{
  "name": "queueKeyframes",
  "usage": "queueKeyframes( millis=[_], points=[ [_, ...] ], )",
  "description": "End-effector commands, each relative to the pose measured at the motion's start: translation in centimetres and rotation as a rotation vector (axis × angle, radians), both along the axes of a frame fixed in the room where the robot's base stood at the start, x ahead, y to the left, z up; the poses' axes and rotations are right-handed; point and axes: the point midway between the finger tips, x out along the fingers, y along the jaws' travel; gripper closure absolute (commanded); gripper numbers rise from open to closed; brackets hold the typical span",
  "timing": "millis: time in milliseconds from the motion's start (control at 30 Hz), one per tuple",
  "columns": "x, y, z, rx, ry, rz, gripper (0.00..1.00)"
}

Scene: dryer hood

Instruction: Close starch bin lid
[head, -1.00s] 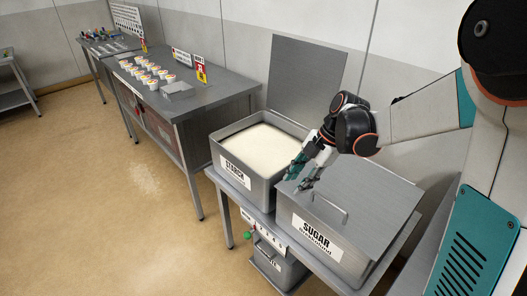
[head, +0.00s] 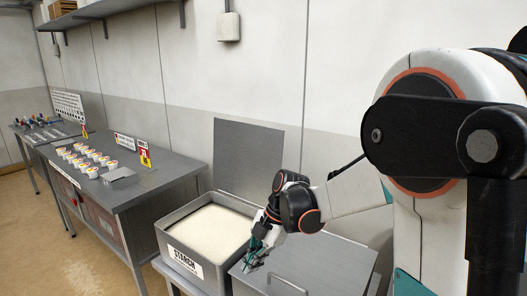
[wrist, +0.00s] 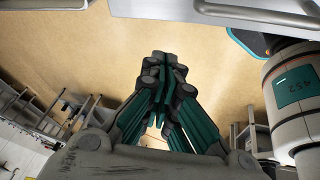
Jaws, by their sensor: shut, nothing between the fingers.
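The starch bin (head: 184,262) is a grey metal box holding white powder, with a STARCH label on its front. Its lid (head: 248,158) stands open, upright at the back against the wall. My gripper (head: 250,264) is shut and empty. It points downward by the right side of the starch bin, over the left edge of the neighbouring closed bin; I cannot tell whether it touches. The shut fingers also show in the wrist view (wrist: 166,72). My gripper and wrist hide part of the starch bin's right rim. The gripper is apart from the raised lid.
The closed sugar bin lid (head: 325,262) with a bar handle (head: 288,284) lies just right of the starch bin. A steel table (head: 165,190) with several white cups (head: 85,155) stands to the left. A wall shelf (head: 120,10) hangs above. The space above the powder is clear.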

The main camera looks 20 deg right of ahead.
Motion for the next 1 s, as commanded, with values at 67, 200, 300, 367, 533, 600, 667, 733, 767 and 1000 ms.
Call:
queueKeyframes(
  millis=[67, 200, 300, 367, 533, 600, 667, 733, 767, 1000],
  points=[
    [-1.0, 0.4, 1.1, -0.022, 0.014, -0.093, 1.00],
    [-2.9, 0.9, 3.2, -0.057, 0.038, -0.324, 1.00],
    [-4.5, 1.2, 4.5, -0.073, 0.046, -0.496, 1.00],
    [-5.5, 1.4, 5.3, -0.075, 0.046, -0.598, 1.00],
    [-8.3, 1.6, 6.9, -0.058, 0.040, -0.890, 1.00],
    [-9.5, 1.6, 7.5, -0.041, 0.035, -1.008, 1.00],
    [-10.5, 1.6, 7.9, -0.020, 0.030, -1.107, 1.00],
    [-11.7, 1.5, 8.3, 0.010, 0.024, -1.220, 1.00],
    [-12.2, 1.4, 8.5, 0.024, 0.022, -1.268, 1.00],
    [-15.2, 1.1, 9.1, 0.150, 0.007, -1.558, 1.00]
  ],
)
